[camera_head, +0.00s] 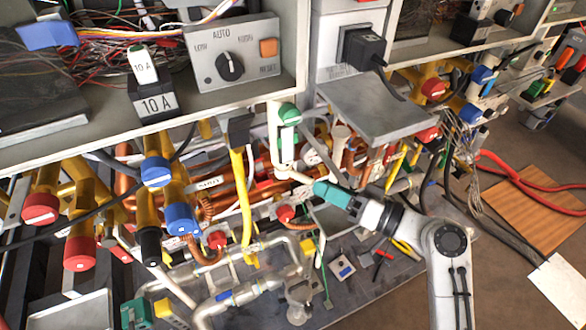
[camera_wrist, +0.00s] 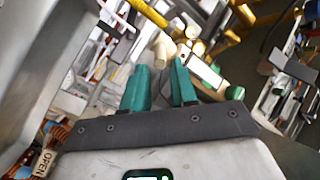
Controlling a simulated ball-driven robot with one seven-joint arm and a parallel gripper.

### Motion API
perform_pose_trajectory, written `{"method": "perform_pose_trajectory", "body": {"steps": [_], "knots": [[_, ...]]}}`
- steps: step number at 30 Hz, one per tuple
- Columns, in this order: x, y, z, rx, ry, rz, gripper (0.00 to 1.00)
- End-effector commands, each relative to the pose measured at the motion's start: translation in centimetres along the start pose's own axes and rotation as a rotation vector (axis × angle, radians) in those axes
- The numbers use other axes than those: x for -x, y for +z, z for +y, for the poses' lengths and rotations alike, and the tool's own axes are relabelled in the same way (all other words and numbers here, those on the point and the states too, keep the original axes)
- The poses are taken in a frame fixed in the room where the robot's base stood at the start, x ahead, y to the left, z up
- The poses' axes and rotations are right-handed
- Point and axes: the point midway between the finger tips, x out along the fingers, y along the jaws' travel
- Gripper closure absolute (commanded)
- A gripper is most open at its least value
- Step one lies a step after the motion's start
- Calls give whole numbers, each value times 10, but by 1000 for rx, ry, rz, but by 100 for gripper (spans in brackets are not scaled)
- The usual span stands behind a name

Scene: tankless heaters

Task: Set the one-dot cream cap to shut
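My gripper (camera_head: 322,190) has green fingers and reaches in among the pipes below the shelf. In the wrist view its two fingers (camera_wrist: 160,68) stand apart with a gap between them and nothing gripped. A cream cap-like piece (camera_wrist: 162,46) shows just beyond the fingertips, apart from them as far as I can tell. In the head view a cream-topped fitting (camera_head: 341,132) stands upright above and to the right of my gripper. I cannot make out dots on either piece, so I cannot tell which is the one-dot cap or how it is set.
A green cap (camera_head: 289,114) on a cream pipe is above the gripper. Red caps (camera_head: 40,208) and blue caps (camera_head: 181,219) crowd the left. A grey shelf plate (camera_head: 372,108) overhangs the area. An OPEN tag (camera_wrist: 45,162) shows at lower left in the wrist view.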

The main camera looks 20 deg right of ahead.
Motion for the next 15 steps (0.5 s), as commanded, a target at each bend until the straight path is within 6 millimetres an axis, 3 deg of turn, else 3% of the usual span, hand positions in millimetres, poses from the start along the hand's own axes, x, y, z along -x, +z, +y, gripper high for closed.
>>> {"method": "perform_pose_trajectory", "body": {"steps": [6,15], "knots": [[-42,-3,-2,0,-1,-1,73],[-73,-1,-1,0,0,-1,73]]}}
